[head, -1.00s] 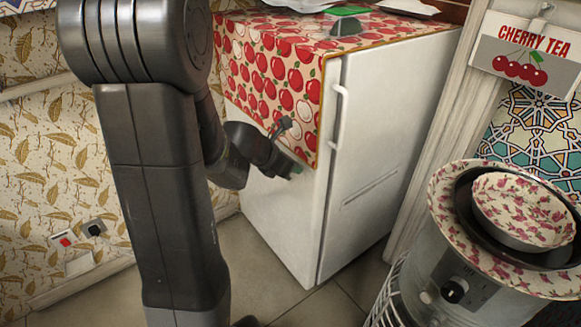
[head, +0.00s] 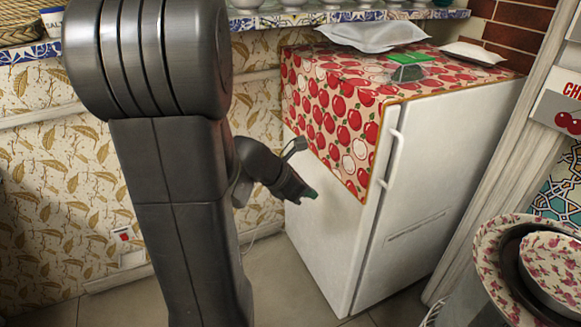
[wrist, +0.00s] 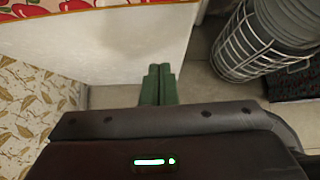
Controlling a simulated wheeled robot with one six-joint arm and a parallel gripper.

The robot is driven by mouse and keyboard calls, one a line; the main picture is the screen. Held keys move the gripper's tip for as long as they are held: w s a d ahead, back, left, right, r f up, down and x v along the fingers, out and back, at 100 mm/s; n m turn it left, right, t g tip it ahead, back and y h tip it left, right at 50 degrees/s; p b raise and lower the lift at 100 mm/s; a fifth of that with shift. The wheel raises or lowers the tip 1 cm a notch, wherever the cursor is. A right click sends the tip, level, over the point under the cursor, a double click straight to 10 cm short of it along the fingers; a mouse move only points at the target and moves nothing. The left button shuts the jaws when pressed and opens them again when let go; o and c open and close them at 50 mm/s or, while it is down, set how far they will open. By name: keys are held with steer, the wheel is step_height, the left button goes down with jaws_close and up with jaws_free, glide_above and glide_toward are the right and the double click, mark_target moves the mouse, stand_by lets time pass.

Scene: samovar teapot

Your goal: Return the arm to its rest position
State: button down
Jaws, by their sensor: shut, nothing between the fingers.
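The fingers point toward the lower part of the white fridge (wrist: 125,45) and the floor. My arm is folded beside its dark column, and part of it is hidden there.
The fridge (head: 425,190) wears a cherry-print cloth (head: 335,105), with a green-topped item (head: 408,60) and pale packets on top. Tiled floor (head: 275,275) lies open before the fridge.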

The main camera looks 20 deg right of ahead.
stand_by(0.3)
steer(key=b, duration=0.4)
glide_toward(349, 205)
step_height(349, 205, down, 3)
steer(key=d, duration=0.3)
steer(key=shift+w+d+f, duration=0.1)
steer(key=shift+d+f, duration=0.15)
steer(key=shift+d, duration=0.1)
steer(key=shift+a, duration=0.1)
